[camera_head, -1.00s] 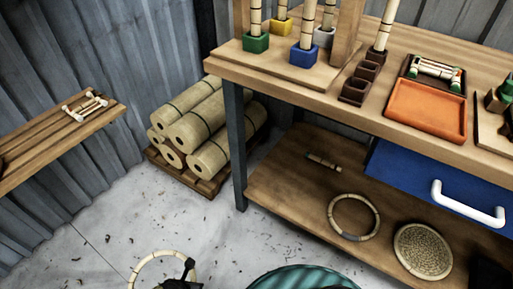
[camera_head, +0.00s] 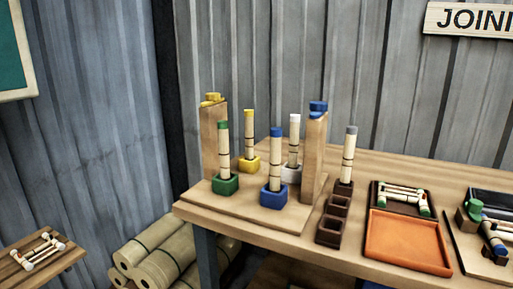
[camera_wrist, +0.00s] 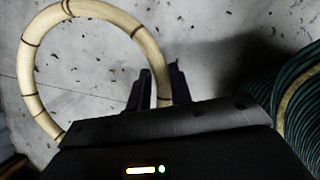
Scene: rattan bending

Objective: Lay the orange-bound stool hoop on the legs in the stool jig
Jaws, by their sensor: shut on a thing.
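In the wrist view my gripper (camera_wrist: 160,74) is shut on the rim of a pale cane hoop (camera_wrist: 29,72) with dark bands. I cannot make out an orange binding. The hoop is held over the grey floor; my gripper is out of the head view. The stool jig (camera_head: 247,207) is a wooden board at the table's left end. Four upright cane legs stand in its coloured sockets: green (camera_head: 225,184), yellow (camera_head: 249,164), blue (camera_head: 274,197) and white (camera_head: 291,172). Their tops are bare of any hoop. Two wooden posts (camera_head: 313,160) with yellow and blue tops flank them.
Right of the jig, a dark socket row (camera_head: 329,229) holds one grey-topped cane. A green ribbed object (camera_wrist: 290,105) is right of my gripper.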

